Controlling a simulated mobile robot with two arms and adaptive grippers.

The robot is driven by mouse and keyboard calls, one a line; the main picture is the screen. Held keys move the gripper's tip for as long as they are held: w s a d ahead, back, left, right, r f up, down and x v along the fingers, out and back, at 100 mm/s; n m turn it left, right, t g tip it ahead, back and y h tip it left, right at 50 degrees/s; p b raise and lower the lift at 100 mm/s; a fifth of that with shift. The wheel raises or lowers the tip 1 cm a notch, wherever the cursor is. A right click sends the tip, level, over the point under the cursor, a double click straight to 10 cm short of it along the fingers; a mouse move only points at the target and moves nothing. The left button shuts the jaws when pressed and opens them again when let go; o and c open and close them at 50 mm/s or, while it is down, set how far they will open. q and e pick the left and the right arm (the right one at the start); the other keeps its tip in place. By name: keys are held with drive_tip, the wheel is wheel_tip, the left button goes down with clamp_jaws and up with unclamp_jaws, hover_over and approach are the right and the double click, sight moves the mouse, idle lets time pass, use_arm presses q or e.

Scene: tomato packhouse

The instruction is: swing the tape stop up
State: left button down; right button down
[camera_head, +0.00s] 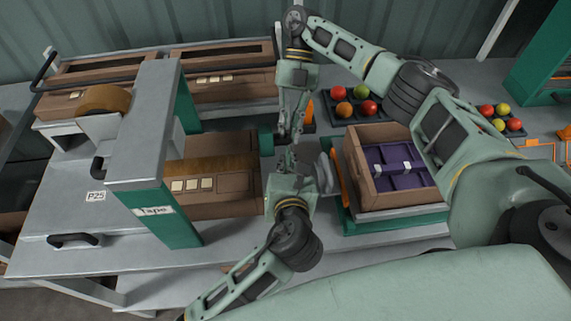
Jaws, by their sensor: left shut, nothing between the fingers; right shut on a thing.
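The tape machine is a grey bridge on green posts (182,222), with a "Tape" label and a brown tape roll (104,99) at its left. A carton (232,204) lies under the bridge, its right end near the grippers. A small green part (266,141) is at the carton's far right corner; I cannot tell whether it belongs to the tape stop. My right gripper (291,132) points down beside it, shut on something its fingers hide. My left gripper (289,159) is shut and empty just below, its tips close to the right gripper's. The tape stop is not clearly distinguishable.
An open carton with purple dividers (354,160) stands on a green-and-grey stand at the right. Trays of tomatoes (369,107) lie behind it. More cartons (232,88) stand beyond the bridge. My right arm spans the upper right.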

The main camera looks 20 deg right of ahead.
drive_tip(key=c, duration=2.1)
unclamp_jaws()
drive_tip(key=shift+a+f, duration=0.1)
drive_tip(key=shift+f, duration=0.05)
use_arm(q)
drive_tip(key=shift+w+d+r, duration=0.1)
drive_tip(key=shift+w+r, duration=0.05)
drive_tip(key=shift+r, duration=0.25)
use_arm(e)
drive_tip(key=o, duration=0.3)
use_arm(q)
drive_tip(key=shift+f, duration=0.1)
